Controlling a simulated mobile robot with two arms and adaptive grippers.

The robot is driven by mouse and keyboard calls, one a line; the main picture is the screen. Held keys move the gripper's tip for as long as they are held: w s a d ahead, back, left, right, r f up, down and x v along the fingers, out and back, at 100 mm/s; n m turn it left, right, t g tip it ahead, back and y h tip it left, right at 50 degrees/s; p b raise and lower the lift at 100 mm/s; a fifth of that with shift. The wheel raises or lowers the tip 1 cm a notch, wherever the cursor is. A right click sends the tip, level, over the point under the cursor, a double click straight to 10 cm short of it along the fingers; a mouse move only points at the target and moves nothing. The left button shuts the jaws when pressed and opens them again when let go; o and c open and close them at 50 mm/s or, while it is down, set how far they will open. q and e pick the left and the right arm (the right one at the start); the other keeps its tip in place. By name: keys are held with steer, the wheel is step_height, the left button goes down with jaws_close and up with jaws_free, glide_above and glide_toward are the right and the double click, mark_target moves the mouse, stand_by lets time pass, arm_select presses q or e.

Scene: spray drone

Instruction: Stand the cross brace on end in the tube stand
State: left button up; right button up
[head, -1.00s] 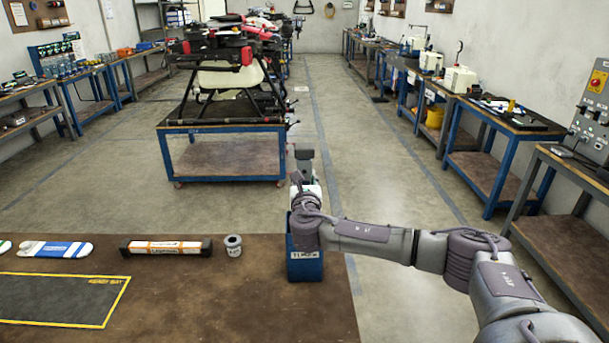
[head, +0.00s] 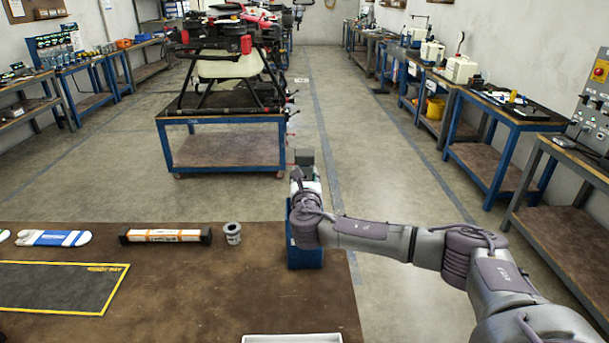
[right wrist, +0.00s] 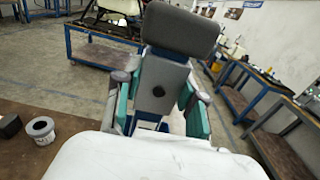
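The cross brace (head: 304,158) shows as a grey upright bar with a dark top end. In the right wrist view the bar (right wrist: 163,75) stands between my right gripper's teal finger pads, which look pressed against its sides. My right gripper (head: 306,178) is shut on it, pointing away over the bench edge. The blue tube stand (head: 304,258) is at the bench's right end, partly covered by my right wrist. The brace's lower end is hidden, so I cannot tell whether it is inside the stand. My left gripper is out of view.
On the brown bench (head: 200,285) lie a black bar with a label (head: 165,236), a small grey pot (head: 232,233) and a blue-white packet (head: 53,238). A white tray (head: 292,339) shows at the bottom edge. A drone on a blue trolley (head: 220,120) stands beyond open floor.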

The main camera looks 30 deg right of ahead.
steer(key=shift+o, duration=1.4)
steer(key=v, duration=1.2)
steer(key=shift+s+f, duration=0.1)
steer(key=shift+f, duration=0.05)
